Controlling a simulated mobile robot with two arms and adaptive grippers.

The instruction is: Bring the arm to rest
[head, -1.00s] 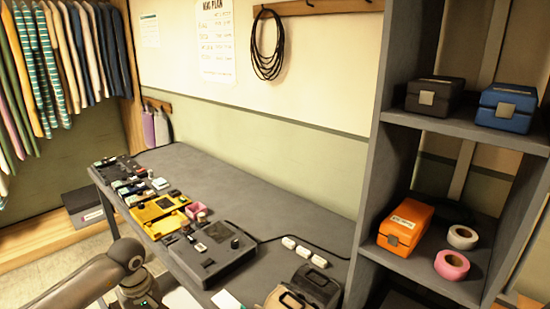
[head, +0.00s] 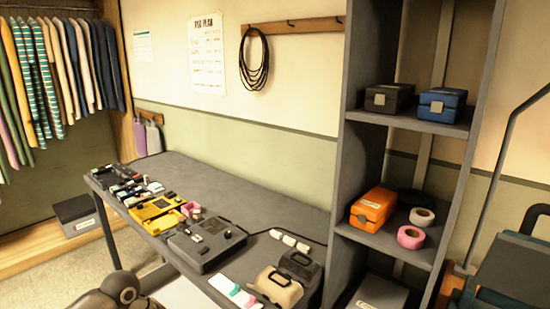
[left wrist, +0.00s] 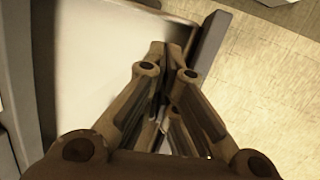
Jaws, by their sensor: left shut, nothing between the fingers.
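My left gripper (left wrist: 172,52) fills the middle of the left wrist view. Its fingers are together with nothing between them. Below it in that view are a pale flat surface and a tiled floor. In the head view only a rounded link of my left arm (head: 122,288) shows at the bottom edge, left of the grey table (head: 255,180); the gripper itself is out of that view. My right gripper is in neither view.
The table holds a yellow case (head: 156,214), a dark grey device (head: 206,243) and a tan case (head: 277,288). A grey shelf (head: 356,160) with an orange box (head: 373,207) stands to the right. Open floor (head: 55,265) lies left of the table.

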